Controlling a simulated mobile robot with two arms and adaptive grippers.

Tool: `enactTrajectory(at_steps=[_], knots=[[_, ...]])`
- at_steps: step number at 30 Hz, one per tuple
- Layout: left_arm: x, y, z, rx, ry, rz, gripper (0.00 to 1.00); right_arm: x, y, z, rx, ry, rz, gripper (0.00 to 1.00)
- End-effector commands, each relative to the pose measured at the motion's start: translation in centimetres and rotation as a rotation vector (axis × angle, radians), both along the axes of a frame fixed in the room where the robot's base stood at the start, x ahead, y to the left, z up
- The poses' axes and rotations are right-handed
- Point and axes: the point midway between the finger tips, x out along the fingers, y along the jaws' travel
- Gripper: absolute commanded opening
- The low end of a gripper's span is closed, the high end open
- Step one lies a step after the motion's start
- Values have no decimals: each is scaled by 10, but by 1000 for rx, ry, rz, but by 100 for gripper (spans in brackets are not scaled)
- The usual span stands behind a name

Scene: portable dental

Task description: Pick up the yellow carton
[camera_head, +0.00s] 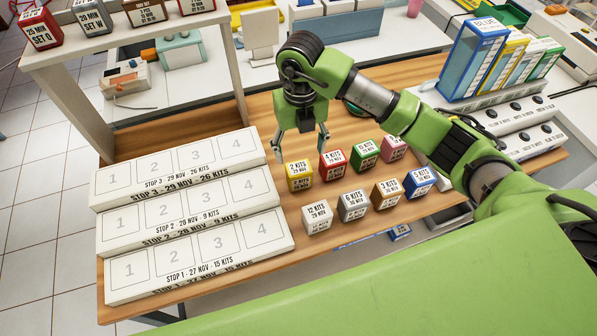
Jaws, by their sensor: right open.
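The yellow carton (299,175) stands on the wooden table at the left end of the back row of small cartons, its front reading "2 KITS". My right gripper (301,142) is above and just behind the yellow carton, pointing down. Its two fingers are spread apart with nothing between them. One finger hangs to the left of the yellow carton, the other near the red carton (333,164). I cannot tell the exact height of the fingertips over the table. My left gripper is not in view.
Green (365,153) and pink cartons continue the back row. White (317,216), grey, brown and blue cartons form the front row. A stepped white rack (182,167) with numbered spaces stands at left. Tall binders (473,58) stand at right. Bare wood (262,128) lies behind the cartons.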

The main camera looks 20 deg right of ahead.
Motion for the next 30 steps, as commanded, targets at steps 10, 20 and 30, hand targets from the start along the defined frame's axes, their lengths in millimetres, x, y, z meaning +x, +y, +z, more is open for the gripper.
enactTrajectory(at_steps=[10, 20, 30], knots=[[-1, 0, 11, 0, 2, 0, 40, 0, 1, -37, 2, 2, 2, 62], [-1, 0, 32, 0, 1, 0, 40, 4, 2, -80, 3, 3, 2, 62], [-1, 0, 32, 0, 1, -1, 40, 4, 2, -87, 3, 0, 3, 52]])
